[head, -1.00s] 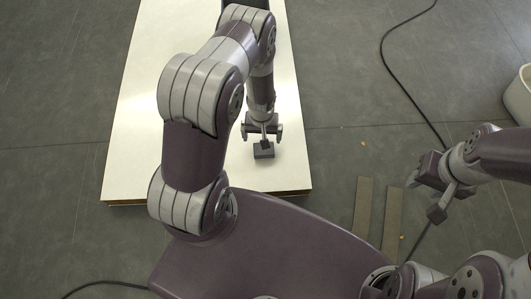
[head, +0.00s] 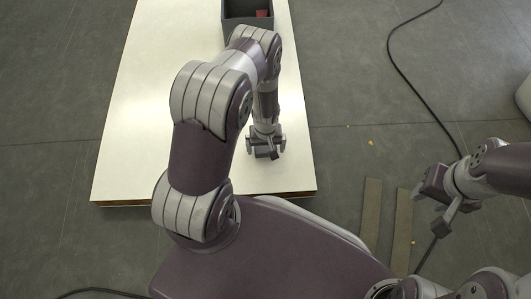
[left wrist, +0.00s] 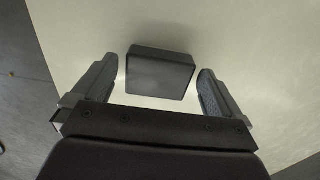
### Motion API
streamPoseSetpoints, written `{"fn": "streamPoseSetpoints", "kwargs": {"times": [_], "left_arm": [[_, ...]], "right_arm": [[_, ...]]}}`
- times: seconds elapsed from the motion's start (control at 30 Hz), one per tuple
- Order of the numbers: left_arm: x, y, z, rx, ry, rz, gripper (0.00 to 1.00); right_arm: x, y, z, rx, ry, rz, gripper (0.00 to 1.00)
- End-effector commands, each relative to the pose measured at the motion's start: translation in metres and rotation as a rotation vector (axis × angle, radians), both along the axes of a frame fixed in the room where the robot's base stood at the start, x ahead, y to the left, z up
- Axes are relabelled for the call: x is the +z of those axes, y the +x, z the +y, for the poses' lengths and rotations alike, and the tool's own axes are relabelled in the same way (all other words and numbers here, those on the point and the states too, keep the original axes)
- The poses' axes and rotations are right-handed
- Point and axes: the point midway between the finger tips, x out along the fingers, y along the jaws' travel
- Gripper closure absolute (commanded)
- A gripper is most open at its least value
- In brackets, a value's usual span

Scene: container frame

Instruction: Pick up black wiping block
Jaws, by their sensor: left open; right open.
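The black wiping block (left wrist: 160,73) lies on the pale tabletop in the left wrist view, between the two fingers of my left gripper (left wrist: 158,85). A gap shows on each side of it, so the fingers look apart from it. In the head view, the block (head: 261,154) is small and partly hidden by my left gripper (head: 266,148), which is low over the table near its front edge. My left gripper is open and empty. My right gripper (head: 434,188) is open and empty, out to the right over the floor, away from the table.
The white table (head: 150,110) is mostly bare. A dark grey box (head: 236,22) with a red thing (head: 262,14) inside stands at its far end, partly behind my left arm. A black cable (head: 412,88) and two flat strips (head: 371,210) lie on the floor to the right.

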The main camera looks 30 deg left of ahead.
Motion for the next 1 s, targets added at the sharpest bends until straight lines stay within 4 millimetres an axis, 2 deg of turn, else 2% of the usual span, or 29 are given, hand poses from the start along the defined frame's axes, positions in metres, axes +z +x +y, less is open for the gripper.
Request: {"fn": "streamPoseSetpoints", "kwargs": {"times": [0.03,0.07,0.27,0.3,0.43,0.5,0.77,0.87,1.0], "left_arm": [[-0.020,0.000,0.000,0.000,0.000,0.000,0.00],[-0.024,0.000,0.000,0.000,0.000,0.000,0.00],[-0.021,0.000,0.000,0.000,0.001,-0.001,0.00],[-0.021,0.000,0.000,0.000,0.001,-0.001,0.03],[-0.021,0.000,0.000,0.000,0.000,0.000,0.46],[-0.021,0.000,0.000,0.000,0.001,-0.001,0.53],[-0.017,0.000,0.000,0.000,0.001,-0.001,0.53],[-0.005,0.000,0.000,0.000,0.001,-0.001,0.53],[0.024,0.000,0.000,0.000,0.001,-0.001,0.53]], "right_arm": [[-0.018,0.000,0.000,0.000,0.000,0.001,0.57],[-0.021,0.000,0.000,0.000,0.000,0.001,0.57],[-0.017,0.000,0.000,0.000,0.000,0.000,0.57],[-0.017,0.000,0.000,0.000,0.000,0.000,0.57],[-0.017,0.000,0.000,0.000,0.000,0.000,0.57],[-0.017,0.000,0.000,0.000,0.000,0.000,0.57],[-0.013,0.000,0.000,0.000,0.000,0.001,0.57],[-0.003,0.000,0.000,0.000,0.000,0.001,0.57],[0.022,0.000,0.000,0.000,0.000,0.000,0.57]]}}
